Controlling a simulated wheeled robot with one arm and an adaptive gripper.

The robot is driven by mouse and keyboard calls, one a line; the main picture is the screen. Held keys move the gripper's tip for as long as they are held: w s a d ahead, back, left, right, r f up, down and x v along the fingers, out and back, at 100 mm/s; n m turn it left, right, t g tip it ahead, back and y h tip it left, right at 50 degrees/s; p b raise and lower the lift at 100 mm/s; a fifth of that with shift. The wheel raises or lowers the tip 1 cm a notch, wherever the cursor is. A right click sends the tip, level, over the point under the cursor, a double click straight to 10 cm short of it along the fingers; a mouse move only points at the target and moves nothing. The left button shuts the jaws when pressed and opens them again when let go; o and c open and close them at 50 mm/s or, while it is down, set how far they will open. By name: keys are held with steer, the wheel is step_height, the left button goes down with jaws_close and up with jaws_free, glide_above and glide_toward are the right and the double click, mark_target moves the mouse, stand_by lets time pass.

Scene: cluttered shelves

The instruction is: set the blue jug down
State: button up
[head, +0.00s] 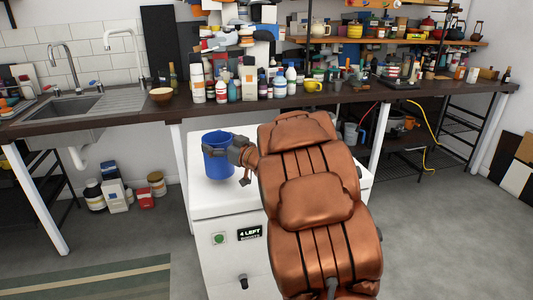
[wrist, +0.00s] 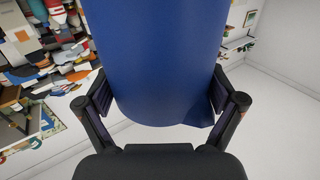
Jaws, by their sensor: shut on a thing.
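The blue jug (head: 217,156) is upright at the white cabinet's top, left of my arm in the head view. My gripper (head: 238,155) is at its right side, shut on it. In the wrist view the jug (wrist: 155,60) fills the middle, with a finger of my gripper (wrist: 160,108) on each side of it. Whether the jug's base touches the white top (head: 205,205) or hangs just above it, I cannot tell. The jug's far side is hidden.
A dark counter (head: 130,101) crowded with bottles and jars runs behind the cabinet. A sink (head: 75,105) is at the left. Bare white top shows in front of the jug. Containers (head: 115,190) stand on the floor at the left.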

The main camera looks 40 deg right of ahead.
steer(key=s+d+r+n+y+b, duration=0.1)
steer(key=s+d+y, duration=0.15)
steer(key=s, duration=0.45)
steer(key=s+d+r+n+y, duration=0.1)
steer(key=s+d, duration=0.2)
steer(key=s, duration=0.5)
steer(key=w+d+f+b, duration=0.1)
steer(key=w+f, duration=0.1)
steer(key=w, duration=0.5)
steer(key=w+d+f+b, duration=0.2)
steer(key=w, duration=0.6)
steer(key=shift+w+d+f+g, duration=0.2)
steer(key=shift+w+f+g, duration=0.1)
steer(key=shift+f+g, duration=0.1)
steer(key=shift+f+h, duration=0.1)
steer(key=shift+h, duration=0.15)
steer(key=o, duration=1.5)
steer(key=shift+c, duration=0.2)
